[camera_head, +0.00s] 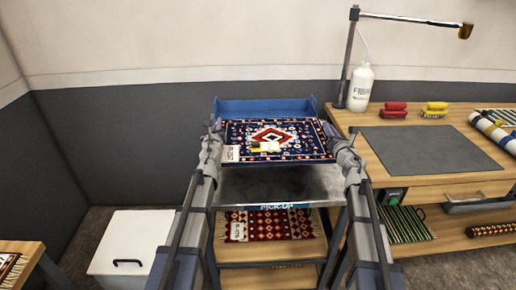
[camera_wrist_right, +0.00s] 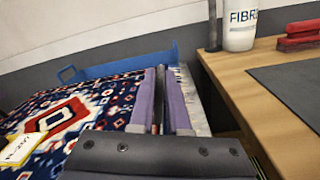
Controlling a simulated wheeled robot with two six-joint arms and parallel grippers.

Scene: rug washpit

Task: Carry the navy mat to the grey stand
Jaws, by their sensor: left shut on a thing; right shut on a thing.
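The navy mat (camera_head: 300,137), with a red, white and blue pattern, is flat and level over the back part of the grey stand (camera_head: 275,187). It also shows in the right wrist view (camera_wrist_right: 85,98). My left gripper (camera_head: 217,138) is shut on its left edge. My right gripper (camera_head: 331,138) is shut on its right edge, and its fingers show in the right wrist view (camera_wrist_right: 160,105). A yellow and white tag (camera_head: 263,147) lies on the mat. I cannot tell whether the mat touches the stand's top. The front strip of the top is bare.
A blue raised back (camera_head: 262,107) borders the stand's rear. A red patterned rug (camera_head: 268,224) lies on the shelf below. A wooden bench (camera_head: 440,190) with a grey pad (camera_head: 430,150) and white bottle (camera_head: 360,88) stands close on the right. A white bin (camera_head: 130,243) is at left.

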